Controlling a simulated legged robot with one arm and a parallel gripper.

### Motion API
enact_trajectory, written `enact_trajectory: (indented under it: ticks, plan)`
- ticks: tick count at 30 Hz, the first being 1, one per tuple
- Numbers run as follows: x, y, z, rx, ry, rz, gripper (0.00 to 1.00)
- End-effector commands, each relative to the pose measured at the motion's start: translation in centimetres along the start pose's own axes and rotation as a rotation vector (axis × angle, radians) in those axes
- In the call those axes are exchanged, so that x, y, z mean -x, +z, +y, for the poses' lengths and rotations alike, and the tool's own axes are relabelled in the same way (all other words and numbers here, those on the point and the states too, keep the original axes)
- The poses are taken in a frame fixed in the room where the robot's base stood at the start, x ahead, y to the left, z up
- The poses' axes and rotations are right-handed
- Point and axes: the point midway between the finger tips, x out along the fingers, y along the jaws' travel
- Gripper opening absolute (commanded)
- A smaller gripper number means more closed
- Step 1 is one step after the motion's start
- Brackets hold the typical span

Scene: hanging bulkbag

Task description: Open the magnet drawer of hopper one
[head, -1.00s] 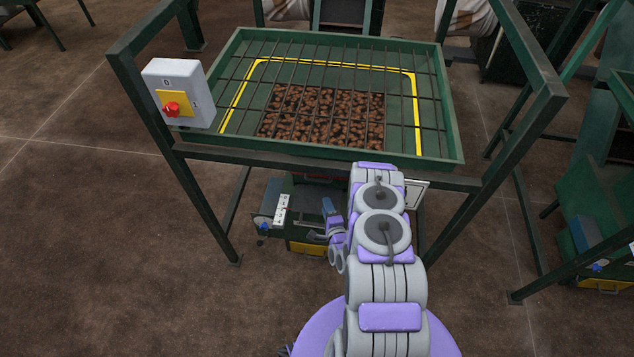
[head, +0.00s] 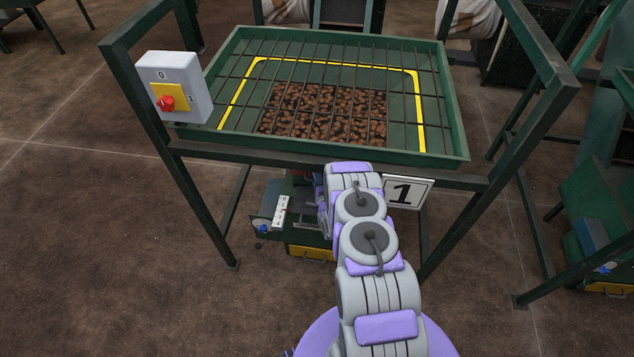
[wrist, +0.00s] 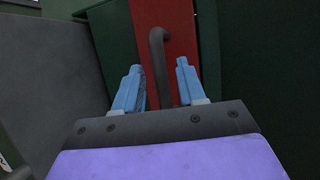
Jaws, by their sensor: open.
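Hopper one (head: 455,155) is a green frame with a grated tray, and its sign "1" (head: 408,192) hangs under the front edge. In the wrist view a red drawer front (wrist: 181,30) carries a dark bent bar handle (wrist: 158,48). My gripper (wrist: 158,67) is open with its two blue fingers pointing at the red front. The handle shows between the fingers, nearer the left one; I cannot tell how deep it sits between them. In the head view my arm hides the gripper and most of the drawer.
A grey switch box (head: 181,86) with a red knob is on the hopper's left post. Below the tray are a green machine with a white label (head: 281,211) and a yellow drawer (head: 312,253). A dark green wall (wrist: 268,60) stands close right of the red front.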

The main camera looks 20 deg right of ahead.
Motion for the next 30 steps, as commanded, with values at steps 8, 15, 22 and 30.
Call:
enact_trajectory:
  ticks: [8, 15, 22, 30]
  plan:
    - [-0.35, 0.02, -0.05, -0.001, -0.001, 0.0, 0.4]
    - [-0.36, 0.02, -0.05, 0.0, -0.001, 0.0, 0.24]
    - [-0.35, 0.02, 0.02, 0.0, 0.001, 0.0, 0.02]
    - [-0.35, 0.02, 0.1, -0.001, 0.003, 0.0, 0.0]
